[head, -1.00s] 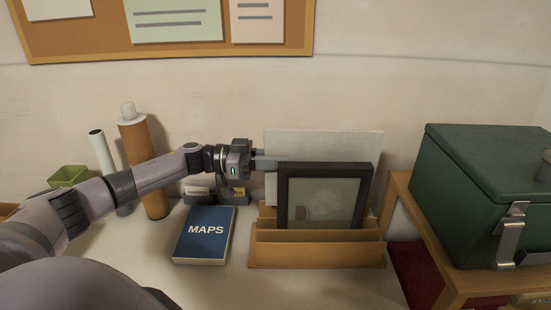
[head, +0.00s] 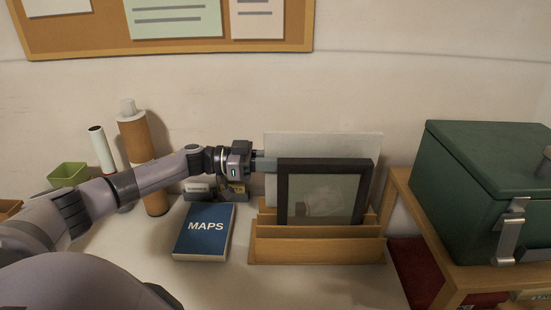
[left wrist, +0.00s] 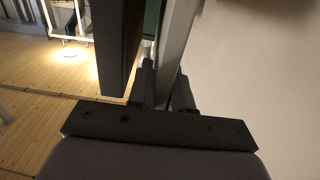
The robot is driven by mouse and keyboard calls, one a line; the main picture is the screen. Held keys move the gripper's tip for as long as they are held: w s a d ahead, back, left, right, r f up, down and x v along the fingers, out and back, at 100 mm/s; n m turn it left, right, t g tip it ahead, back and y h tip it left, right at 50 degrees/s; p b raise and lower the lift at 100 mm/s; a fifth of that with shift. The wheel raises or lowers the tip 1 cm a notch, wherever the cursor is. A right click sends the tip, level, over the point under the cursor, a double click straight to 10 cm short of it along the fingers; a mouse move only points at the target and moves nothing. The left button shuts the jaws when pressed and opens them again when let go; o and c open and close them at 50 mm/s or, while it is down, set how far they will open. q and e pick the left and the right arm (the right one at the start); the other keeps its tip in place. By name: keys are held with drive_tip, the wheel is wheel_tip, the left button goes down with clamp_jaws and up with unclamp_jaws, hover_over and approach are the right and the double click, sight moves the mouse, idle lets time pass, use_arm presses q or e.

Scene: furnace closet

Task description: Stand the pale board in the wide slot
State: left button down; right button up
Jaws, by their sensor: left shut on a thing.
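The pale board (head: 325,145) is a light upright panel behind a dark picture frame (head: 282,195) at the wooden rack (head: 318,252). My left gripper (head: 264,163) is at the board's left edge, shut on it. In the left wrist view the fingers (left wrist: 164,92) close on the pale board (left wrist: 176,45), with the dark frame (left wrist: 118,45) just left of them. The frame stands in the rack in front of the board. The board's lower edge is hidden behind the frame and rack, so I cannot tell how deep it sits or in which slot. My right gripper is not in view.
A blue MAPS book (head: 205,230) lies left of the rack. Cardboard tubes (head: 136,145) and a green bin (head: 68,175) stand further left. A green metal box (head: 470,190) sits on a wooden stand at right. The wall is close behind the board.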

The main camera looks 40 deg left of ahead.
sight(276, 176)
use_arm(q)
drive_tip(key=shift+f+b, duration=1.1)
drive_tip(key=shift+f, duration=1.1)
drive_tip(key=shift+r, duration=0.1)
drive_tip(key=shift+p, duration=0.35)
drive_tip(key=shift+f+b, duration=1.25)
drive_tip(key=shift+f, duration=0.75)
drive_tip(key=c, duration=1)
unclamp_jaws()
drive_tip(key=shift+r, duration=0.1)
